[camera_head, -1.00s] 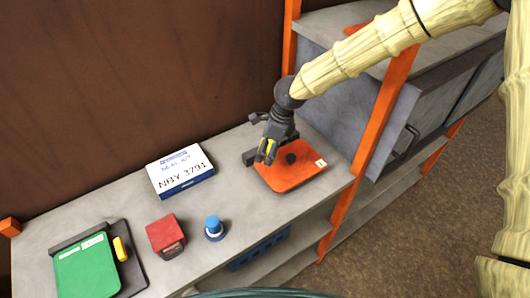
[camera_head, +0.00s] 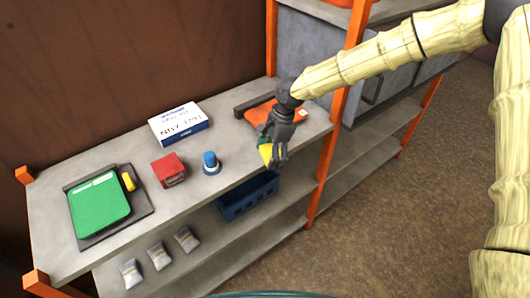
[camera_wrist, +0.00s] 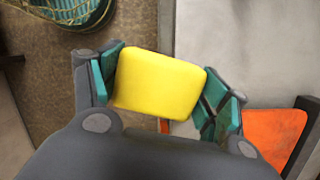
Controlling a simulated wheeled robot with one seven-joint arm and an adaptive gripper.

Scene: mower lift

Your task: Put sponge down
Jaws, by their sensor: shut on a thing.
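The yellow sponge (camera_head: 266,153) is held between the fingers of my gripper (camera_head: 274,154), above the front edge of the upper shelf. In the wrist view the sponge (camera_wrist: 158,84) is a rounded yellow block with teal finger pads of my gripper (camera_wrist: 163,92) on both sides. The sponge is clear of the orange board. The orange board (camera_head: 298,111) lies on the right end of the shelf, partly hidden behind my gripper; it also shows at the right of the wrist view (camera_wrist: 272,133).
The upper shelf (camera_head: 222,142) holds a white-blue box (camera_head: 180,125), a red block (camera_head: 168,171), a blue-topped item (camera_head: 210,162), and a green board (camera_head: 99,205) beside a small yellow piece (camera_head: 128,181). A blue crate (camera_head: 248,196) and grey packets sit below. Orange posts bound the shelf.

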